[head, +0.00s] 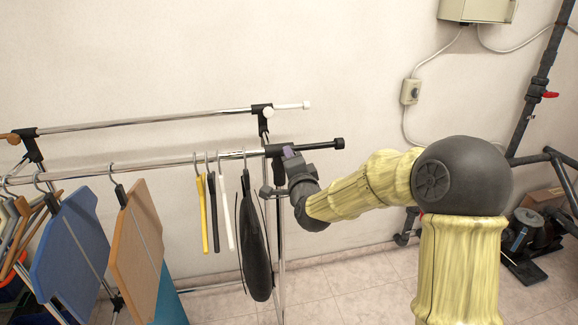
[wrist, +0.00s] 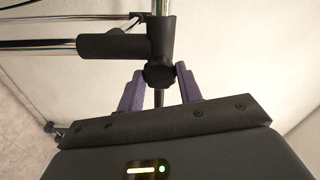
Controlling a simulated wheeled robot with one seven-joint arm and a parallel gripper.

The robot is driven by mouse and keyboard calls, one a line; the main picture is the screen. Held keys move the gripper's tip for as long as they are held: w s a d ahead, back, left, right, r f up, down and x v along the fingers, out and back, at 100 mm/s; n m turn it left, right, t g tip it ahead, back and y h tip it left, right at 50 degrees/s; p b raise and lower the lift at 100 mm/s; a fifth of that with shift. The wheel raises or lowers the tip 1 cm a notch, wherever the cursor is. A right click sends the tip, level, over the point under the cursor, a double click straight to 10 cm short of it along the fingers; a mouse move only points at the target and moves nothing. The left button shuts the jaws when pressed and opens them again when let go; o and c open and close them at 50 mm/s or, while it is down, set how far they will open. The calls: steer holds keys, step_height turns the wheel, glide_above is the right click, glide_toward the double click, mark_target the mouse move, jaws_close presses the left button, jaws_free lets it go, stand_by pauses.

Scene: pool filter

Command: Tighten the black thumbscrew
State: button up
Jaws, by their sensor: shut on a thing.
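The black thumbscrew (wrist: 158,76) sits at the black joint (wrist: 160,40) of a chrome clothes rack in the wrist view. My gripper (wrist: 161,88) has its two purple fingers on either side of the thumbscrew's knob, shut on it. In the head view my gripper (head: 289,153) is at the right end of the front rail, against the black joint (head: 274,150). The thumbscrew itself is hidden there behind the gripper and joint.
A black garment bag (head: 255,250) hangs just left of the joint. Yellow, black and white hangers (head: 213,213), a wooden board (head: 137,240) and a blue board (head: 70,255) hang further left. A second rail (head: 150,120) runs behind. The wall stands close behind the rack.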

steer(key=shift+m, duration=0.6)
steer(key=o, duration=1)
steer(key=shift+r+m, duration=0.15)
steer(key=shift+m, duration=0.15)
steer(key=shift+c, duration=0.2)
steer(key=b+v, duration=0.2)
steer(key=v, duration=0.4)
